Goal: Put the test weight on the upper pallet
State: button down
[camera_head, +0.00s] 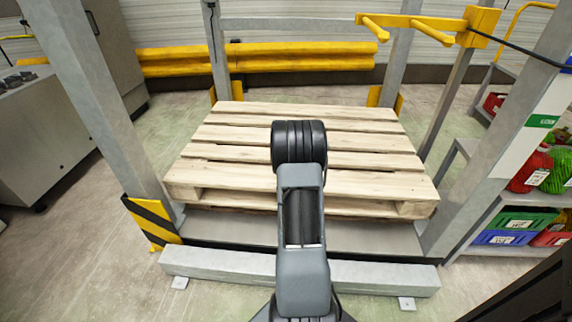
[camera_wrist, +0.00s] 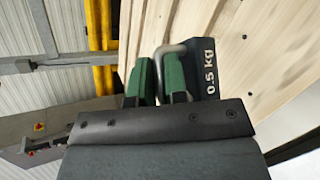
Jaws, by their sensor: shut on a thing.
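The test weight (camera_wrist: 207,78) is a dark block marked "0.5 kg" with a bent metal handle, seen in the wrist view. My gripper (camera_wrist: 160,76) has green fingers shut on that handle, with the block beside them on the right. In the head view the gripper and weight are hidden behind my dark wrist, which is over the middle of the pallet. The upper pallet (camera_head: 225,134) is pale slatted wood with a bare visible top; its boards also show in the wrist view (camera_wrist: 232,30). I cannot tell whether the weight touches the boards.
Grey metal posts (camera_head: 95,110) stand left and right of the pallet. A yellow bracket with pegs (camera_head: 425,24) juts in at upper right. A yellow rail (camera_head: 255,57) runs behind. A shelf with a green crate (camera_head: 520,219) stands at right, a grey cabinet (camera_head: 50,140) at left.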

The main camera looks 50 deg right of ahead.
jog(key=w+f+b, duration=0.1)
jog(key=w+f, duration=0.1)
jog(key=f, duration=0.1)
jog(key=w+a+f+b, duration=0.1)
jog(key=f, duration=0.2)
jog(key=w+f+b, duration=0.1)
jog(key=w+f, duration=0.1)
jog(key=f, duration=0.1)
jog(key=shift+w+a+f, duration=0.15)
jog(key=shift+w, duration=0.15)
jog(key=c, duration=1.1)
grip_release()
jog(key=shift+a, duration=0.1)
